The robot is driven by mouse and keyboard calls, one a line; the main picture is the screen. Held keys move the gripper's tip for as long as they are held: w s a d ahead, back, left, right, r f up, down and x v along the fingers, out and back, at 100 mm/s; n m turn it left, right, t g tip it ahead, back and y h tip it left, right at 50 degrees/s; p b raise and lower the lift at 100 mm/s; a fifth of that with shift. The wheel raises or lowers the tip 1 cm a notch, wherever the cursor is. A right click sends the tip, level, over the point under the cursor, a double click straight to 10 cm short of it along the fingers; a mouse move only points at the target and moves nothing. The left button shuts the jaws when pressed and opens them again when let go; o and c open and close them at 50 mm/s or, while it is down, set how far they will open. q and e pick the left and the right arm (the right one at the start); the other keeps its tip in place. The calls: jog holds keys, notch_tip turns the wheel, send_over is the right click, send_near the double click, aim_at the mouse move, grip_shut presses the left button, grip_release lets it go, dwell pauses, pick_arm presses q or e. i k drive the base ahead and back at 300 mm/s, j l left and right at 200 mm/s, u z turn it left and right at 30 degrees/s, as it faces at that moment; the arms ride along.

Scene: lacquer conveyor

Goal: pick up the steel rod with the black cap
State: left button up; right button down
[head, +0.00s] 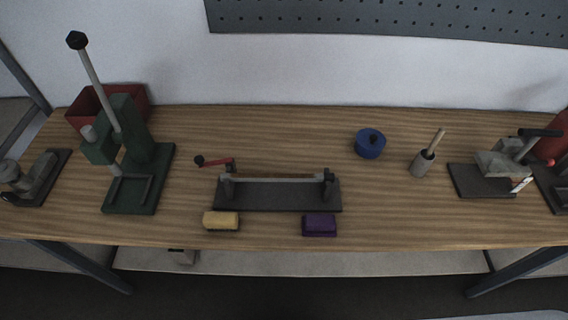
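A pale metal-looking rod (97,82) with a black cap (76,40) rises from the green press (142,150) at the left of the table in the head view. It leans up and to the left, and its lower end meets the press body; I cannot tell whether it is fixed there. No other rod with a clear black cap shows. A bar (275,178) lies across a dark fixture (275,197) at the middle, between two end supports. Neither of my grippers is in view.
The wooden table (310,231) also holds a red bin (135,97), a yellow block (221,221), a purple block (319,226), a blue round container (370,145), a grey holder with a stick (422,164) and a vise-like tool (497,166). The back middle is clear.

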aim_at(233, 176)
jog(key=z, duration=2.45)
jog(key=u, duration=2.3)
jog(key=l+u, duration=0.15)
jog(key=l, duration=0.25)
jog(key=k+l+u, duration=0.2)
jog(key=l, duration=0.15)
jog(key=l+u, duration=0.15)
jog(key=l, duration=0.25)
jog(key=k+l+u, duration=0.2)
jog(key=l, duration=0.15)
jog(key=i, duration=0.1)
